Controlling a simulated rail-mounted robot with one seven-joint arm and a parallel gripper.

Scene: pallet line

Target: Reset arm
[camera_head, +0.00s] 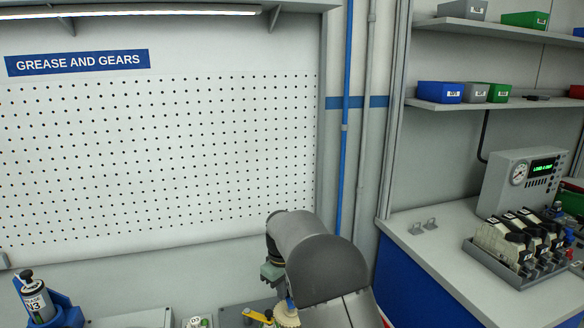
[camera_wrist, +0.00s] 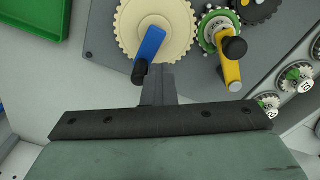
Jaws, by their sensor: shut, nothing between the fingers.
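My gripper (camera_wrist: 158,75) is shut and empty in the wrist view, with its fingertips beside the blue crank (camera_wrist: 150,44) and its black knob (camera_wrist: 139,72). Whether they touch cannot be told. The blue crank sits on a large cream gear (camera_wrist: 183,22). To its right a yellow crank (camera_wrist: 231,72) with a black knob sits on a green-and-white gear (camera_wrist: 208,24). In the head view, my arm stands at the bottom middle and hides much of the bench. The cream gear (camera_head: 287,316) and yellow crank (camera_head: 257,315) show in part there.
A green tray (camera_wrist: 32,20) lies at the wrist view's upper left. Several small numbered gears (camera_wrist: 301,80) are at its right. In the head view, a grease canister (camera_head: 38,300) stands at lower left, a control box (camera_head: 520,182) at right. The pegboard (camera_head: 160,160) is bare.

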